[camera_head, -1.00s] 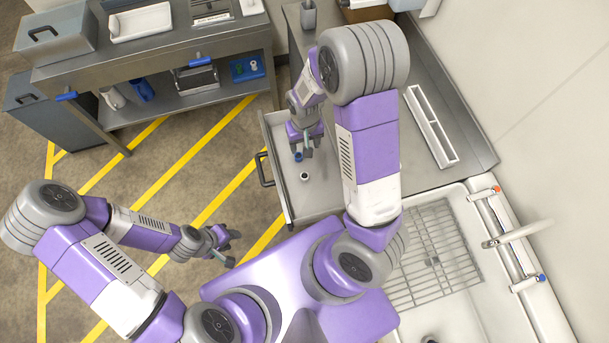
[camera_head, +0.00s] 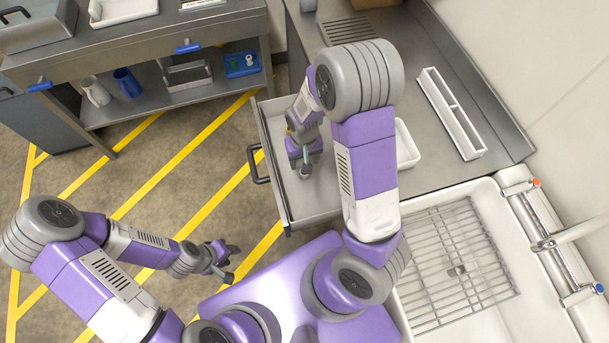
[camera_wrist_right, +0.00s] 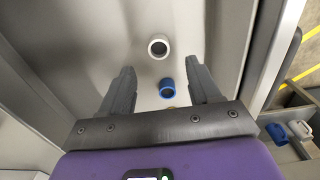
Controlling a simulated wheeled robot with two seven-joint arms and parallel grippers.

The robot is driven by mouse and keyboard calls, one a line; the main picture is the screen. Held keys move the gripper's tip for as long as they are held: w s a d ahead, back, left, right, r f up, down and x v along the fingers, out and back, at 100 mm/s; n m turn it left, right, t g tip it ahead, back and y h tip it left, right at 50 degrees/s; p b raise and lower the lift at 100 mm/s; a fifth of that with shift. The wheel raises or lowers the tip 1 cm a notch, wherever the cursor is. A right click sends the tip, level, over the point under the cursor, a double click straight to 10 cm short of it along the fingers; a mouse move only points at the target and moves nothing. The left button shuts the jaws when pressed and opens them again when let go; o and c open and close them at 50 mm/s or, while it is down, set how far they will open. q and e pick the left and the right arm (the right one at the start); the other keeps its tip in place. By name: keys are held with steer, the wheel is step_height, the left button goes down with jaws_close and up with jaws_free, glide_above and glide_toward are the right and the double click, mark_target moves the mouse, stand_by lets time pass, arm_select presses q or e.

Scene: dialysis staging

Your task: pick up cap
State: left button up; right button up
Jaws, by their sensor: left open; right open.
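In the right wrist view, a white ring-shaped cap (camera_wrist_right: 159,46) lies on the drawer floor just ahead of my right fingertips. A blue round cap (camera_wrist_right: 167,88) lies between the open fingers, closer to the right one. A small yellowish piece (camera_wrist_right: 168,107) behind it is mostly hidden by the gripper body. My right gripper (camera_wrist_right: 160,66) is open, empty and above these pieces. In the head view, the right gripper (camera_head: 304,170) points down into the open drawer (camera_head: 322,200) and hides the caps. My left gripper (camera_head: 230,263) is open and empty, over the floor.
The drawer handle (camera_head: 258,164) sticks out to the left. A white tray (camera_head: 406,145) and a long divided white holder (camera_head: 450,113) are on the counter. A sink with a wire rack (camera_head: 460,270) is at right. A shelf unit (camera_head: 185,105) with jugs stands at upper left.

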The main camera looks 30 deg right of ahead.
step_height(320, 180, down, 7)
steer(key=b, duration=0.3)
steer(key=shift+s, duration=0.15)
steer(key=shift+r, duration=0.1)
steer(key=shift+c, duration=0.7)
steer(key=c, duration=1)
